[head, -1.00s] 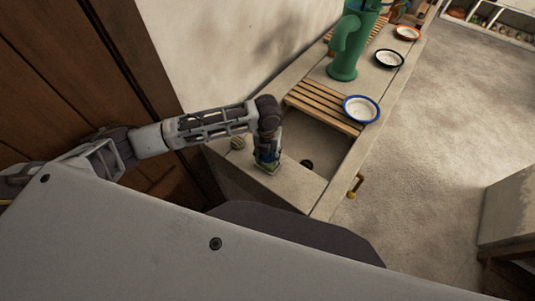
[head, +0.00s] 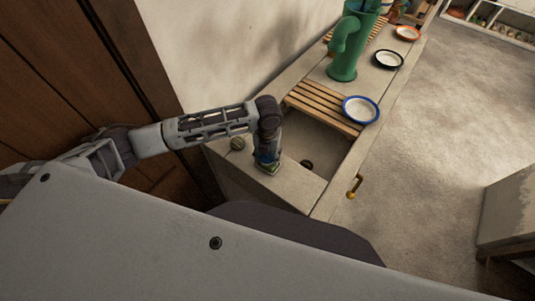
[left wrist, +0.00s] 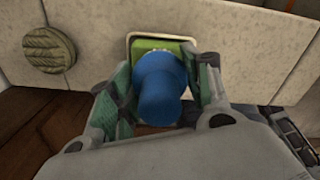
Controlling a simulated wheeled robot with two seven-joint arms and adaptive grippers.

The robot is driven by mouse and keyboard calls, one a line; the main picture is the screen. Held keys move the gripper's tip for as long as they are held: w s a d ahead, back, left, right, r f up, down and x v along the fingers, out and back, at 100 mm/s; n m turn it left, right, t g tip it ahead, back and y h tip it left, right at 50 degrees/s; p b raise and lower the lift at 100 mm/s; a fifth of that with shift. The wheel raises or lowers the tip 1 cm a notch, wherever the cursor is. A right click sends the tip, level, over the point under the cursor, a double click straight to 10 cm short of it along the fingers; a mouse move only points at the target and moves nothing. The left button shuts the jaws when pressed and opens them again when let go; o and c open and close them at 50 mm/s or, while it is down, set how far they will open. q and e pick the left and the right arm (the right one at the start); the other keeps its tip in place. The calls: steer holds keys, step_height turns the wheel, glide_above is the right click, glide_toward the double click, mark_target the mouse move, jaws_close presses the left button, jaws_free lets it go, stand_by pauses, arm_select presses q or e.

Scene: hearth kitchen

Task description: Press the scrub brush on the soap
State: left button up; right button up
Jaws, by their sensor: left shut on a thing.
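My left gripper (head: 267,157) points down over the near end of the stone counter. It is shut on the blue handle of the scrub brush (left wrist: 158,88), which stands upright between the fingers. Green soap (left wrist: 172,45) in a cream, square-rimmed dish (left wrist: 131,40) shows just behind and under the brush in the left wrist view. The brush is over the soap; its underside is hidden, so I cannot tell whether the two touch. My right gripper is not in view.
A round, ridged green-tan thing (head: 238,143) lies left of the gripper. A stone sink basin (head: 318,148) is to the right, with a wooden slat rack (head: 318,103) and blue-rimmed plate (head: 361,109) beyond. A green pump (head: 344,50) stands farther back. A wall borders the left side.

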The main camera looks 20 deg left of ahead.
arm_select(q)
steer(key=shift+w+r+p, duration=0.1)
steer(key=shift+r+p, duration=1.8)
steer(key=shift+r, duration=1.4)
steer(key=shift+w+n, duration=0.1)
steer(key=shift+n, duration=0.4)
